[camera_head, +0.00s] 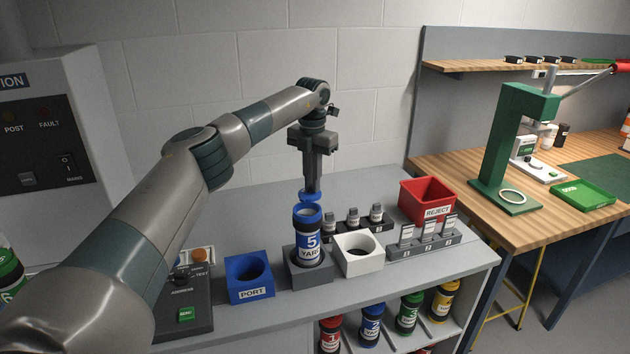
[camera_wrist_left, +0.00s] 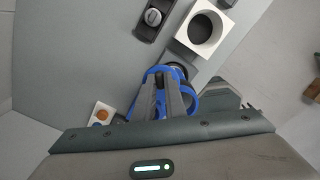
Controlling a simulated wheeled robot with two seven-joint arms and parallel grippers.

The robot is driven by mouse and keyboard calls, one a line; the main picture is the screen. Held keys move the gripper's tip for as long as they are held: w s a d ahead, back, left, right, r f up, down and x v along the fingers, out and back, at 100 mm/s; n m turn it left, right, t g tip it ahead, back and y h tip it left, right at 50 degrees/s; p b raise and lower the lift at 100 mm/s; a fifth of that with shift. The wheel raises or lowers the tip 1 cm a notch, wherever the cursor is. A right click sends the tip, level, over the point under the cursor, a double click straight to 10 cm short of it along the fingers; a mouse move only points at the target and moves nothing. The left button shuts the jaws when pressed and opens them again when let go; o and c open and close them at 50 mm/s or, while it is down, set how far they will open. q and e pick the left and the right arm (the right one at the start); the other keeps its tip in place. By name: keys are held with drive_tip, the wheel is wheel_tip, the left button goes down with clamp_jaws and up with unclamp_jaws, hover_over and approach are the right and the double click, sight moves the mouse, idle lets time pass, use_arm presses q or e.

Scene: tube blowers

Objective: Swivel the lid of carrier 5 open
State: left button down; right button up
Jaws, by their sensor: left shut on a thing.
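Carrier 5 (camera_head: 308,243) stands upright in a grey holder (camera_head: 309,273) on the grey counter. It has a blue band with a white 5 and a YARD label. Its blue lid (camera_head: 311,196) shows at the top, offset toward the back from the carrier's rim, and the mouth looks at least partly uncovered. My left gripper (camera_head: 312,186) points straight down and is shut on the lid. In the left wrist view, its fingers (camera_wrist_left: 168,98) sit among blue parts of the carrier top (camera_wrist_left: 166,72) and hide part of them. My right gripper is not in view.
A blue PORT block (camera_head: 250,291) stands left of the carrier, and a white block (camera_head: 357,268) with a round hole close on its right. Small labelled pieces in racks (camera_head: 421,250) and a red REJECT bin (camera_head: 427,196) are farther right. Several other carriers (camera_head: 408,312) stand on the shelf below.

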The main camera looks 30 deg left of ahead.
use_arm(q)
drive_tip(key=shift+a+n, duration=0.2)
drive_tip(key=shift+n, duration=0.2)
drive_tip(key=c, duration=1.8)
unclamp_jaws()
drive_tip(key=shift+r, duration=0.15)
drive_tip(key=shift+r+b, duration=0.3)
drive_tip(key=shift+r, duration=0.3)
wheel_tip(320, 180, up, 7)
drive_tip(key=b, duration=0.2)
wheel_tip(320, 180, up, 8)
hover_over(311, 185)
drive_tip(key=shift+w+r+p, duration=0.15)
drive_tip(key=shift+r+p, duration=0.2)
drive_tip(key=shift+r, duration=0.15)
